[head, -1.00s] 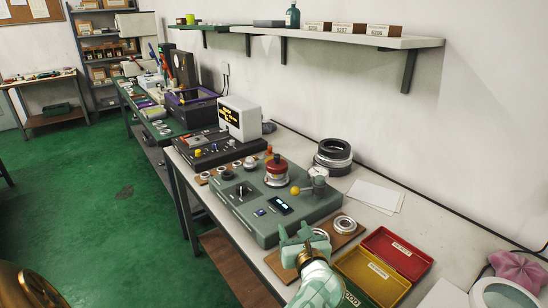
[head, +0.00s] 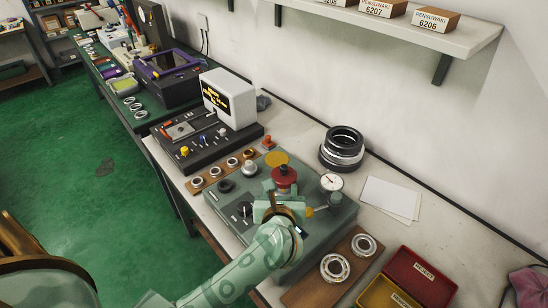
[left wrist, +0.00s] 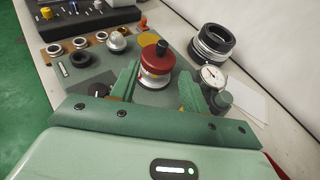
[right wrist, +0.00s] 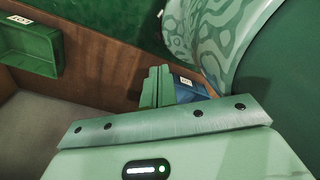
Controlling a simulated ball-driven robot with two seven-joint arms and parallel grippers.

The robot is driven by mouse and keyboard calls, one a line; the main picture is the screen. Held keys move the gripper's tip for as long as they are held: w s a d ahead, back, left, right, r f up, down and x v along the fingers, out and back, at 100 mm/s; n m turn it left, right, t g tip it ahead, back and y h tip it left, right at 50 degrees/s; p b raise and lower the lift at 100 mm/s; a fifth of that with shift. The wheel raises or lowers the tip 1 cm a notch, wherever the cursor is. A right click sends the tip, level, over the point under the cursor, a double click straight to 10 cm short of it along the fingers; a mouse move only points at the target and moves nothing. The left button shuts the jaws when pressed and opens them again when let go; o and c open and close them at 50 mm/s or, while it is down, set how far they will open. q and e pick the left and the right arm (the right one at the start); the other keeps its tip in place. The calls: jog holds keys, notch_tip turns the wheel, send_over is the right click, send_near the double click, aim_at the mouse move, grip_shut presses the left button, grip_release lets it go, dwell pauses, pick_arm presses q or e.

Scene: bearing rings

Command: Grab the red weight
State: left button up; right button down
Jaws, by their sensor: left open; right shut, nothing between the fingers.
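The red weight (head: 285,176) is a red disc with a dark knob on top, sitting over a silver part on the green test fixture (head: 232,208). In the left wrist view the weight (left wrist: 156,60) stands ahead of and between the open fingers of my left gripper (left wrist: 165,88). In the head view my left gripper (head: 280,207) is just in front of the weight and partly covers its lower part. I cannot tell whether the fingers touch it. My right gripper (right wrist: 160,85) is shut and empty in the right wrist view, away from the weight.
A dial gauge (head: 331,182) and a yellow ball knob (head: 309,212) stand close right of the weight. Dark rings (head: 342,148) are stacked behind. A board with two bearing rings (head: 334,267) and red (head: 420,278) and yellow bins lie at front right. A green bin (right wrist: 28,42) shows in the right wrist view.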

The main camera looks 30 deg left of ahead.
pick_arm(q)
jog(key=b, duration=0.1)
send_near(284, 166)
jog(key=w+f, duration=0.1)
jog(key=x, duration=0.4)
jog(key=shift+w+a+f+b, duration=0.1)
jog(key=shift+w+a+b, duration=0.05)
jog(key=shift+a+b, duration=0.25)
jog(key=shift+w+a+f, duration=0.1)
jog(key=shift+w+a, duration=0.1)
jog(key=shift+w, duration=0.25)
jog(key=b+x, duration=0.1)
jog(key=x, duration=0.4)
jog(key=shift+f+b, duration=0.2)
jog(key=shift+b, duration=0.1)
jog(key=shift+r, duration=0.1)
pick_arm(e)
jog(key=f, duration=0.1)
jog(key=s+f, duration=0.1)
jog(key=f, duration=0.1)
jog(key=shift+s+d+f, duration=0.25)
jog(key=shift+s+d, duration=0.15)
pick_arm(q)
grip_shut()
pick_arm(e)
jog(key=shift+d, duration=0.2)
